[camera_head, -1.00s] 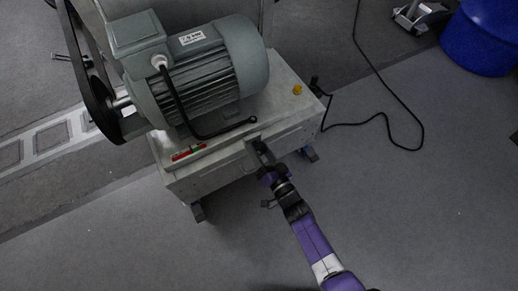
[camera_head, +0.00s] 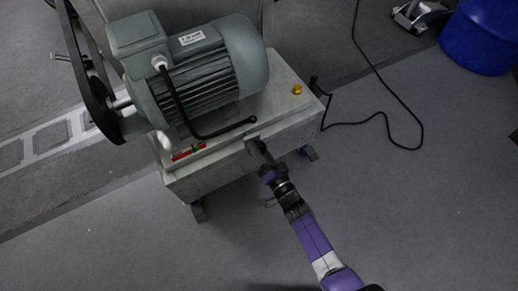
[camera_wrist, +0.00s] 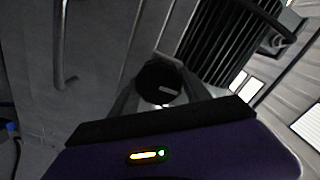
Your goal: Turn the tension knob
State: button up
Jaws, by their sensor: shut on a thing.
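The tension knob (camera_wrist: 160,84) is a round black knob with a small pale mark. It sits between the fingers of my gripper (camera_wrist: 162,90) in the wrist view, and the fingers are shut on it from both sides. In the head view my gripper (camera_head: 262,160) meets the front side of the grey machine base (camera_head: 290,110). The knob itself is hidden there by the gripper. The grey motor (camera_head: 195,75) with its black bent lever (camera_head: 210,134) sits on top of the base.
A yellow button (camera_head: 297,90) and a red and green switch (camera_head: 188,152) are on the base top. A black belt (camera_head: 95,85) runs at the left. A black cable (camera_head: 385,115) lies on the floor. A blue drum (camera_head: 482,38) stands at top right. The floor in front is clear.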

jog(key=o, duration=1.4)
jog(key=p+v, duration=0.3)
jog(key=v, duration=0.4)
jog(key=shift+s+d+f+p, duration=0.1)
jog(key=shift+s+d+p, duration=0.15)
jog(key=shift+s+p, duration=0.15)
